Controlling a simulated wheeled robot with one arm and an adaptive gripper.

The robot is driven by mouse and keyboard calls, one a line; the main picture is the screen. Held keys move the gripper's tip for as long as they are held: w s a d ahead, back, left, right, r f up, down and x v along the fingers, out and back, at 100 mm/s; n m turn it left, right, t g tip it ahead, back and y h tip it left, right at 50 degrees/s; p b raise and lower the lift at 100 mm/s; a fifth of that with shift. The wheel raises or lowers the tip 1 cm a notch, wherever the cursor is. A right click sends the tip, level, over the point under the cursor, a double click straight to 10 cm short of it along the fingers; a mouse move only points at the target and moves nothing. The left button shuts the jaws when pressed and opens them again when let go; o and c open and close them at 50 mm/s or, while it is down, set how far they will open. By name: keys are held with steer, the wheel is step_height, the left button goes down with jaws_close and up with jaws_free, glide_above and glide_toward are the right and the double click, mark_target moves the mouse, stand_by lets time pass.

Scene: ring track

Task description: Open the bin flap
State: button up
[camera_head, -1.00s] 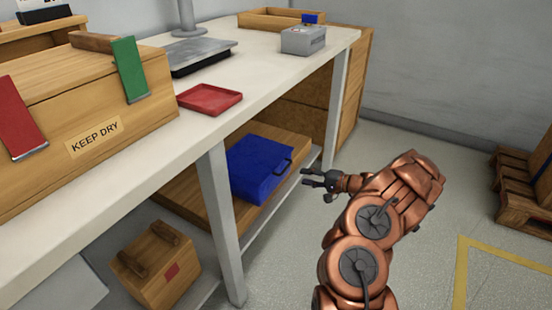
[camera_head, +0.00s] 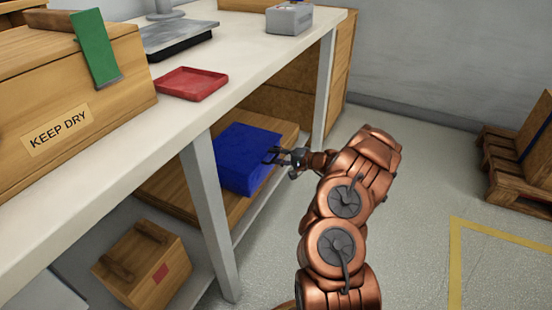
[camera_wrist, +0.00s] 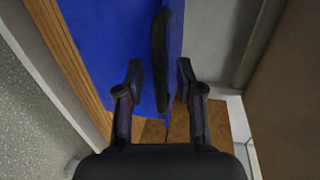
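A blue bin (camera_head: 243,152) with a front face sits on the wooden lower shelf under the bench. A black bar handle (camera_wrist: 161,62) stands out from its front face (camera_wrist: 108,45), as the wrist view shows. My gripper (camera_head: 271,156) is at the bin's front in the head view, and it hides most of the handle there. In the wrist view my gripper (camera_wrist: 160,78) is open, with one finger on each side of the handle. A gap shows between the handle and each finger. The flap looks closed.
The grey bench leg (camera_head: 209,210) stands left of the bin, another (camera_head: 325,85) to the right. A wooden crate (camera_head: 142,268) sits low on the left. A red tray (camera_head: 190,83) lies on the bench top. The floor at right is clear up to a pallet (camera_head: 513,165).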

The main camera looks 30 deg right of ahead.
steer(key=shift+a, duration=0.1)
jaws_close()
stand_by(0.7)
